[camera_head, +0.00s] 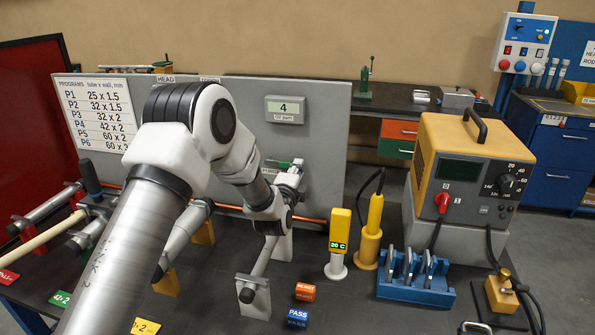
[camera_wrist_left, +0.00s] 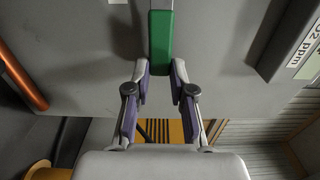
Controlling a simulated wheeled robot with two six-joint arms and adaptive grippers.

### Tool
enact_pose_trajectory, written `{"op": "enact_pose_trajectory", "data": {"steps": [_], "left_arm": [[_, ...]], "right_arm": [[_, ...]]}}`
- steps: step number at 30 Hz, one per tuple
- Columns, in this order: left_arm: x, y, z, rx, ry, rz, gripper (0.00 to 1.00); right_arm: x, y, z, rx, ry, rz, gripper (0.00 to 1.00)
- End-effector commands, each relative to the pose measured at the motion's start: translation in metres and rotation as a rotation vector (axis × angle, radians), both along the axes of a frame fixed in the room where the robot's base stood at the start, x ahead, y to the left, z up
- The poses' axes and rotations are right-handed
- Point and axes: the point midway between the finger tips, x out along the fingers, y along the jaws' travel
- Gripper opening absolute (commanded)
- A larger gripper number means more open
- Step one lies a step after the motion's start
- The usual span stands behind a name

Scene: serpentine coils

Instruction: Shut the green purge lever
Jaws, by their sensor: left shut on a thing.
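The green purge lever (camera_head: 281,164) shows as a short green bar at the face of the grey panel, partly hidden by my left arm and gripper. In the left wrist view the lever (camera_wrist_left: 160,42) runs straight down from the top middle, with its near end between my fingertips. My left gripper (camera_head: 294,168) is shut on the lever; its two purple-padded fingers (camera_wrist_left: 161,72) stand on either side of it. The lever's pivot is not clear in either view. My right gripper is not in view.
The grey panel (camera_head: 330,120) carries an O2 ppm display (camera_head: 286,109) reading 4. A copper tube (camera_head: 315,220) runs low before it. A tube on a stand (camera_head: 254,290), a yellow 20 C post (camera_head: 339,235), a blue rack (camera_head: 412,290) and a power unit (camera_head: 466,180) stand nearby.

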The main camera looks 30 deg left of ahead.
Motion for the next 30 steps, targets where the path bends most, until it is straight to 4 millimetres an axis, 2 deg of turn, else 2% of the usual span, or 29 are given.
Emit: {"op": "enact_pose_trajectory", "data": {"steps": [1, 3, 14, 17, 27, 30], "left_arm": [[0.001, 0.002, 0.005, 0.002, -0.011, 0.005, 0.30], [0.001, 0.002, 0.004, 0.000, -0.010, 0.004, 0.48], [-0.005, -0.001, 0.002, -0.001, -0.003, 0.002, 0.48], [-0.020, -0.004, 0.001, -0.002, -0.001, 0.001, 0.48], [-0.099, -0.021, 0.000, -0.002, -0.001, 0.003, 0.48], [-0.111, -0.024, 0.000, -0.001, -0.003, 0.003, 0.48]], "right_arm": [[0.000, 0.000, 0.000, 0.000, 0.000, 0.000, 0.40], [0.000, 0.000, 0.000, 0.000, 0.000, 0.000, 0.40], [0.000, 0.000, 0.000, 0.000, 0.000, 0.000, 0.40], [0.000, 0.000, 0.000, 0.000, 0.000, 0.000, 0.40], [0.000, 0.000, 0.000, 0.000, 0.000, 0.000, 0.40], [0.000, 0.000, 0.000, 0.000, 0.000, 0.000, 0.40]]}}
